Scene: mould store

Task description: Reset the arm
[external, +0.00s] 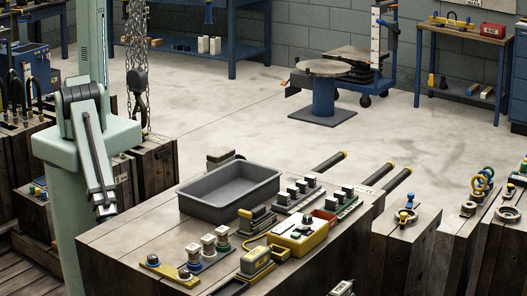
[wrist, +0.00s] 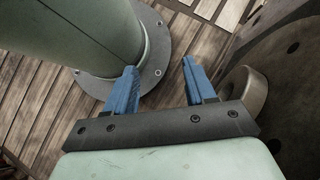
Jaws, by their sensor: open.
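My gripper (wrist: 158,66) is open in the wrist view. Its two blue fingers stand apart with nothing between them. Beyond the fingertips are a wooden plank floor (wrist: 50,85) and the round grey flange (wrist: 158,72) at the foot of a pale green column (wrist: 90,30). A dark curved body with a round lug (wrist: 243,95) is close to the right finger; I cannot tell whether they touch. In the external view my pale green arm is at the left, but I cannot make out the fingers there.
A wooden bench (external: 120,240) bears a grey tray (external: 192,208), a yellow-and-white box (external: 300,236) and several small fittings. A chain with a hook (external: 139,90) hangs beside the arm. A round-topped stand (external: 323,95) is farther back. The concrete floor (external: 240,115) between is mostly clear.

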